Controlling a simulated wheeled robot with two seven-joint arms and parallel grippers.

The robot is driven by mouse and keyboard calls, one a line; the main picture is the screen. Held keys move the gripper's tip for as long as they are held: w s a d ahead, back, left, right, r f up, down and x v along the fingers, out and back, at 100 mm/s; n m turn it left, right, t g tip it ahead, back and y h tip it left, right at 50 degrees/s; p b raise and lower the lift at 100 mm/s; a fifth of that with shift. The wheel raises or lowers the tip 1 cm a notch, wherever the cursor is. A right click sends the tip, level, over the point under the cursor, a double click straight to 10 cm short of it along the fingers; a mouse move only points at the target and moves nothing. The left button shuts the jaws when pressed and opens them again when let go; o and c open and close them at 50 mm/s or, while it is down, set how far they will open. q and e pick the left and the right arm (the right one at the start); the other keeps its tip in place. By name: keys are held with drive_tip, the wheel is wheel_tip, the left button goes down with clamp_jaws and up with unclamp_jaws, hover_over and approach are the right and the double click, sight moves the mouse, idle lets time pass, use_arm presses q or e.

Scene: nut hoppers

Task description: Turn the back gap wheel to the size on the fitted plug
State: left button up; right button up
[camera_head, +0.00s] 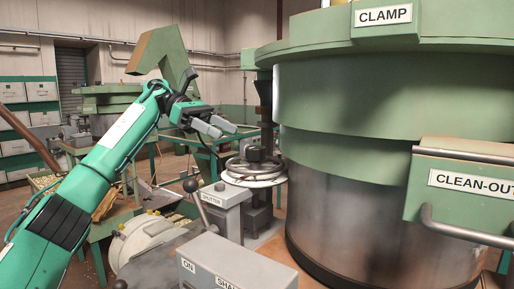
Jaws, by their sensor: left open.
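A round metal wheel (255,172) with a pale rim and a dark central knob lies flat on a post at mid-picture, beside the large green drum. It looks like a gap wheel, but any size marks on it are too small to read. My left gripper (220,128) is open and empty, above and to the left of the wheel and apart from it. Its fingers point right and slightly down. I cannot make out a fitted plug or its size. My right gripper is out of view.
A big green and steel drum (345,215) labelled CLAMP and CLEAN-OUT fills the right side. A black-knobbed lever (191,186) and a grey SPLITTER box (222,195) stand in front of the wheel. A grey switch box (232,265) marked ON is nearest.

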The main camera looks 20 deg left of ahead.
sight(255, 147)
use_arm(q)
drive_tip(key=p+x, duration=0.1)
drive_tip(key=x, duration=0.8)
drive_tip(key=shift+d+r+p, duration=0.1)
drive_tip(key=shift+p, duration=0.3)
drive_tip(key=shift+s+d+f, duration=0.1)
drive_tip(key=shift+d+f, duration=0.1)
drive_tip(key=shift+d, duration=0.35)
drive_tip(key=shift+f, duration=0.1)
drive_tip(key=c, duration=1)
drive_tip(key=shift+o, duration=0.2)
